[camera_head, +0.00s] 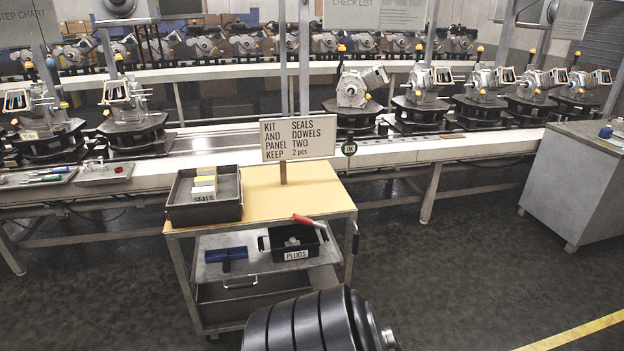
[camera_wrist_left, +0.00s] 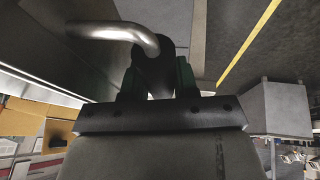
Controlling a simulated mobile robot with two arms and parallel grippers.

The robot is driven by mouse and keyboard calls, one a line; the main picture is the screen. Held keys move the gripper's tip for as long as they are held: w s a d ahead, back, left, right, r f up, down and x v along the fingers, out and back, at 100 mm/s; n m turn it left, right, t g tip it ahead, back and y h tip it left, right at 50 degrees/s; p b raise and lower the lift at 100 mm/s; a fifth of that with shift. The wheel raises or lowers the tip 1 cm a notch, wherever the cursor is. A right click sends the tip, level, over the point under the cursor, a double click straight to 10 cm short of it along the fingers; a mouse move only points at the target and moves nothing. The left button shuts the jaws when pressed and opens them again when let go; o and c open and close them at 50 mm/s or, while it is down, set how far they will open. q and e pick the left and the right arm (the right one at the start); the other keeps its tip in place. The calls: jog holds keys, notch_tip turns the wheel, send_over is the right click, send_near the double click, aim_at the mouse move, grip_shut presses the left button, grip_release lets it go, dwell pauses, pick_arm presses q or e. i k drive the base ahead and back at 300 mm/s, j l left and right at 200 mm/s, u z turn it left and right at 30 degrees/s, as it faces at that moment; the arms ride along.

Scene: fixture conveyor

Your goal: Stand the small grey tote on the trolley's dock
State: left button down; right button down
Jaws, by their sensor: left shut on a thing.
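In the left wrist view my left gripper (camera_wrist_left: 158,78) is shut at the dark end of a bent metal handle (camera_wrist_left: 110,33). The handle runs toward a large dark grey panel (camera_wrist_left: 50,55); I cannot tell what it belongs to. Neither gripper shows in the head view. The trolley's yellow-tan top (camera_head: 245,203) carries a dark grey open bin labelled SEALS (camera_head: 205,214) at its left, holding small white and yellow boxes. I cannot tell whether this bin is the small grey tote. No dock can be made out clearly.
A sign (camera_head: 298,138) stands at the trolley's back edge. Its lower shelf holds a blue tool (camera_head: 226,256) and a black PLUGS box (camera_head: 278,247) with a red-handled tool. The conveyor (camera_head: 400,150) with several machine units runs behind. A grey cabinet (camera_head: 570,185) stands right; floor between is clear.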

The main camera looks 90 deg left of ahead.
aim_at(302, 200)
jog(key=j+u, duration=0.15)
jog(key=u, duration=2.9)
jog(key=i+l, duration=0.2)
jog(key=i, duration=0.3)
jog(key=i+l, duration=0.15)
jog(key=i, duration=0.35)
jog(key=i+l, duration=0.2)
jog(key=i, duration=0.3)
jog(key=i+l, duration=0.15)
jog(key=i, duration=0.4)
jog(key=u, duration=0.05)
